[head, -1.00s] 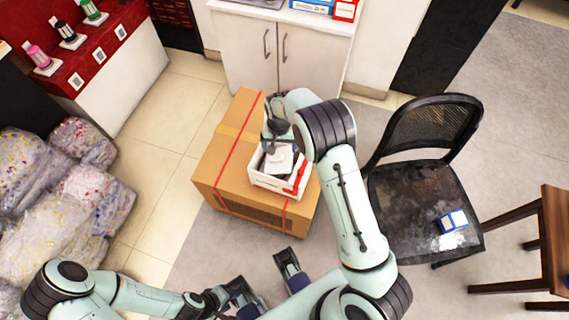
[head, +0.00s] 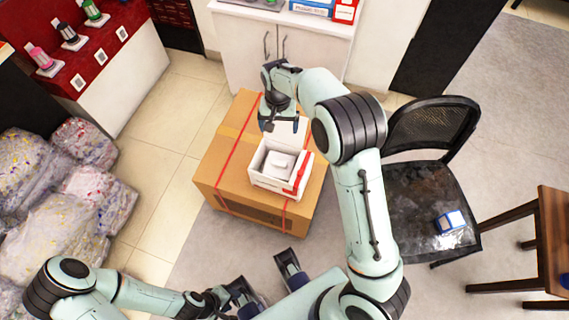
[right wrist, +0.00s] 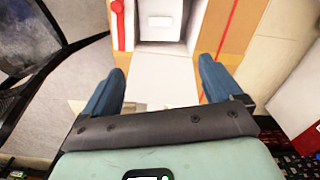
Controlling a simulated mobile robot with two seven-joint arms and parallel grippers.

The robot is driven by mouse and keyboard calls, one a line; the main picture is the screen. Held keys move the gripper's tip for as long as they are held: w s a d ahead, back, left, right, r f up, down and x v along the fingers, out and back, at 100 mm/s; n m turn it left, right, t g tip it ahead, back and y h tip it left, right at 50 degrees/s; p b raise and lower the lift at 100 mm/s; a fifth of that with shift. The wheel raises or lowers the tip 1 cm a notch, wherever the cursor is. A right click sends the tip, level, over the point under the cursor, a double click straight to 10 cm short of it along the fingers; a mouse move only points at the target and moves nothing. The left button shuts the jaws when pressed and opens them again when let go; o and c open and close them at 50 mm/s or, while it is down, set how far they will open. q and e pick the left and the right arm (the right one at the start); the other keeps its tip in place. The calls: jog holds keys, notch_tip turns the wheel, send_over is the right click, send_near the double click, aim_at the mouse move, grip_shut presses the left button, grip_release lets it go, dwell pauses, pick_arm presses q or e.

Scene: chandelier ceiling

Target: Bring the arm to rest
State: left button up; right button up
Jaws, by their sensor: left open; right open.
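My right arm reaches over a cardboard box (head: 215,170) on the floor. My right gripper (head: 282,123) is open and empty at the back edge of a small white box (head: 270,182) with a red stripe. In the right wrist view my blue fingers (right wrist: 160,88) are spread, with the white box's raised flap (right wrist: 165,75) between them in the picture. A white item (head: 283,163) lies inside the white box and also shows in the right wrist view (right wrist: 160,22). My left gripper (head: 268,284) is open and empty, low in the head view.
A white cabinet (head: 285,60) stands behind the cardboard box. A black chair (head: 425,200) with a small blue and white box (head: 450,221) on its seat is at right, near my right arm. Wrapped bundles (head: 60,195) lie at left. Tiled floor (head: 170,175) is clear between.

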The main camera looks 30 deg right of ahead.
jog(key=shift+r, duration=0.45)
jog(key=s+a+f+n+g+y+p, duration=0.1)
jog(key=s+a+f+p, duration=0.1)
jog(key=s+f, duration=0.6)
jog(key=s+a+f+n+y+p, duration=0.1)
jog(key=s+a+f+p, duration=0.2)
jog(key=s+f, duration=0.5)
pick_arm(q)
notch_tip(320, 180, up, 8)
jog(key=w+p, duration=0.2)
jog(key=shift+w+p, duration=0.2)
jog(key=shift+p, duration=0.2)
pick_arm(e)
jog(key=s+a+f, duration=0.1)
jog(key=s+a, duration=0.3)
jog(key=s, duration=0.3)
jog(key=s+a+f+y, duration=0.1)
jog(key=s+a+f, duration=0.1)
jog(key=s+a, duration=0.2)
jog(key=s, duration=0.3)
jog(key=shift+s+a+n+y, duration=0.2)
jog(key=shift+s+n+y, duration=0.1)
jog(key=shift+s+n, duration=0.1)
pick_arm(q)
jog(key=shift+r, duration=0.1)
pick_arm(e)
jog(key=shift+w, duration=0.1)
